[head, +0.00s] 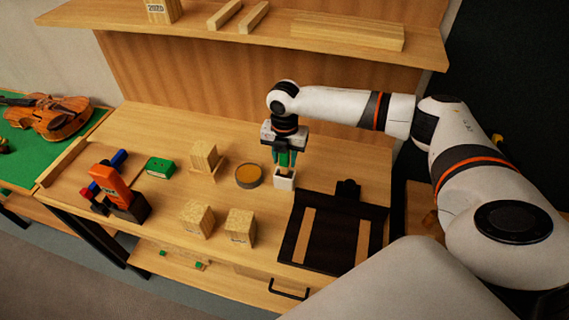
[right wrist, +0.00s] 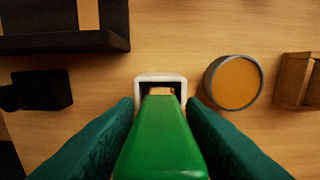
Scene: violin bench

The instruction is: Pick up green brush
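The green brush (right wrist: 160,140) stands upright in a small white square holder (head: 284,180) on the bench. The holder also shows in the right wrist view (right wrist: 160,78). My right gripper (head: 285,160) points straight down over the holder. Its two dark green fingers lie on either side of the brush handle. Narrow gaps show beside the handle at the fingertips, but farther up the fingers seem to meet it, so I cannot tell whether they are shut on it. The brush's lower end is hidden inside the holder. My left gripper is not in view.
A round tin (head: 249,175) stands just left of the holder, with wooden blocks (head: 204,157) beyond it. A dark tray (head: 333,234) lies to the right. An orange and black tool (head: 113,188) and a green box (head: 160,167) are farther left. A shelf (head: 240,25) hangs above.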

